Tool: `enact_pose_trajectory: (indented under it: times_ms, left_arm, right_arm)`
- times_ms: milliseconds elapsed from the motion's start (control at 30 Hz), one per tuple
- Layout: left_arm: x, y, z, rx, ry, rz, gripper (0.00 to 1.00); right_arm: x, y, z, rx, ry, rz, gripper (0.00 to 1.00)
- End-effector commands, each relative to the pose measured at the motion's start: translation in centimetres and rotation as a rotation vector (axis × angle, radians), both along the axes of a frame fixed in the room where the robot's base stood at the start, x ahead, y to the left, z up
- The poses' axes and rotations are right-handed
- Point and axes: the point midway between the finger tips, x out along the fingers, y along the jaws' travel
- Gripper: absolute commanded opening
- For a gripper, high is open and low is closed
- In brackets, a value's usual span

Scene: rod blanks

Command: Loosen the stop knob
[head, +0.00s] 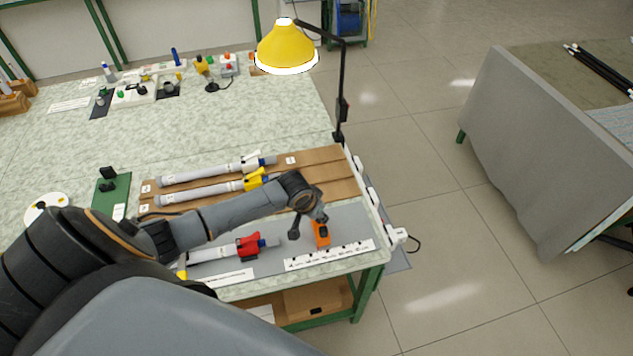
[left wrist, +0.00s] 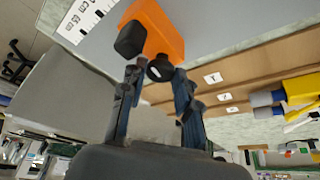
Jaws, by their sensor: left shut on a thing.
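The orange stop block (head: 320,240) stands beside a printed scale on the grey mat at the table's front right. In the left wrist view the orange block (left wrist: 160,28) fills the top middle, with a black knob (left wrist: 160,68) on its near face and another black part (left wrist: 130,40) on its side. My left gripper (head: 310,217) comes down to the block from the left. In the left wrist view its two fingers (left wrist: 159,72) are shut on the black knob. My right gripper is not in view.
A scale strip (head: 330,255) lies along the mat's front edge. A red clamp (head: 248,247) on a grey rod lies left of the block. Rods with white and yellow (head: 255,179) clamps lie behind on brown boards. A yellow lamp (head: 287,45) stands at the back.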

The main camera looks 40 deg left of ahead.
Motion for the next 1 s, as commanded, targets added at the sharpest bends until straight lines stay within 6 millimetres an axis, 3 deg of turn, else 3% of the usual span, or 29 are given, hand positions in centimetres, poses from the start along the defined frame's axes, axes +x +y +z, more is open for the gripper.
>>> enact_pose_trajectory:
  times_ms: [33, 300, 867, 900, 1000]
  left_arm:
    - [-0.1, -0.2, 0.3, -0.003, 0.002, 0.027, 0.0]
    - [0.0, -0.2, 0.1, -0.002, 0.002, 0.13, 0.0]
    - [0.0, -0.2, -0.1, -0.002, 0.001, 0.159, 0.0]
    - [0.0, -0.2, -0.1, -0.002, 0.001, 0.159, 0.35]
    - [0.0, -0.2, -0.1, -0.002, 0.001, 0.158, 0.54]
  right_arm:
    - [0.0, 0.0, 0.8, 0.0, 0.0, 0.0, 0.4]
    - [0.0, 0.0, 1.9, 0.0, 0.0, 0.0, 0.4]
    - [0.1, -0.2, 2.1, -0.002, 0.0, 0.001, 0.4]
    - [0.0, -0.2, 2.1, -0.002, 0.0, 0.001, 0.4]
    - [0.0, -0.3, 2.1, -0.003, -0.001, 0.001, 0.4]
